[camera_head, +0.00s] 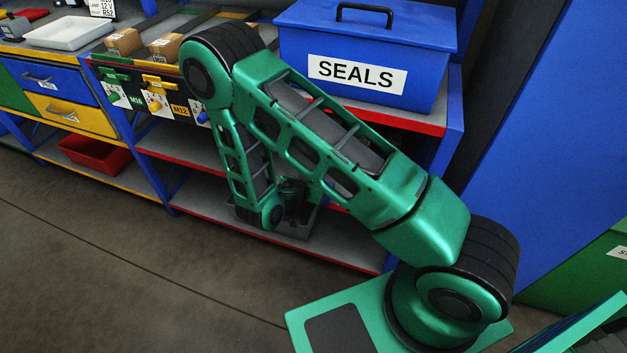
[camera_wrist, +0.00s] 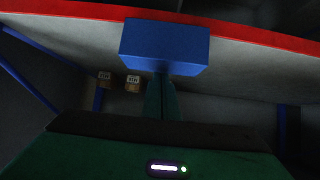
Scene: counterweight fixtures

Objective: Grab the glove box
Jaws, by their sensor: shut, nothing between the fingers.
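In the wrist view a plain blue box (camera_wrist: 165,45) sits at the upper middle, near a red shelf edge. No label shows on it, so I cannot tell for sure that it is the glove box. My gripper (camera_wrist: 161,80) is shut and empty, its dark green fingers together and pointing at the middle of the blue box's lower side. I cannot tell whether the fingertips touch it. In the head view my arm reaches down to the lower shelf of the blue rack, and the gripper's fingers are hidden there. I see no glove box label in that view.
A blue SEALS box (camera_head: 367,55) stands on the upper shelf (camera_head: 420,119) with a red edge. Two small brown boxes (camera_wrist: 118,80) show left of my fingers. A red bin (camera_head: 93,153) lies low at left. The floor (camera_head: 90,270) in front is clear.

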